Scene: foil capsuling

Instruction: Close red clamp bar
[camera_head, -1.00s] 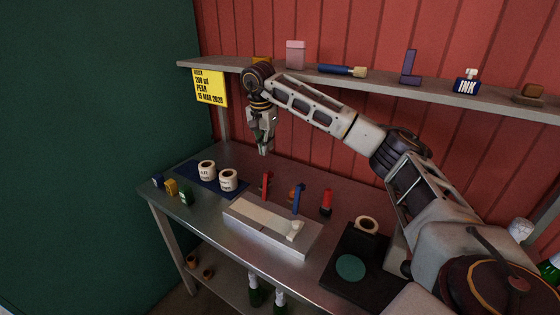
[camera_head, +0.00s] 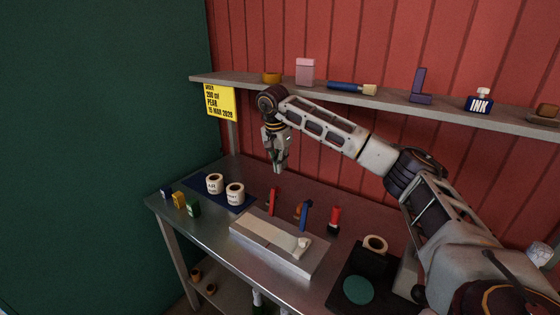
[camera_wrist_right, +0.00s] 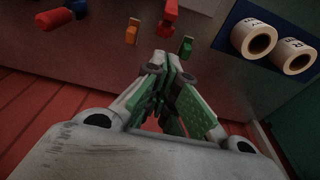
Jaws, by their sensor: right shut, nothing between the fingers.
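The red clamp bar (camera_head: 273,201) stands upright at the back edge of a pale, low block fixture (camera_head: 262,240) on the metal table. A similar blue bar (camera_head: 305,215) stands to its right, leaning slightly. My right gripper (camera_head: 279,169) is shut and empty, pointing down above and behind the red bar, apart from it. In the right wrist view its closed fingers (camera_wrist_right: 168,95) show at the centre. The red bar (camera_wrist_right: 168,12) is cut by the top edge there. My left gripper is not in view.
Two labelled rolls (camera_head: 235,194) stand on a blue mat at the left, with several small coloured blocks (camera_head: 179,200) in front. A red-topped tool (camera_head: 334,220) stands right of the blue bar. A black mat (camera_head: 350,268) lies at the right. A loaded shelf (camera_head: 400,99) spans the back wall.

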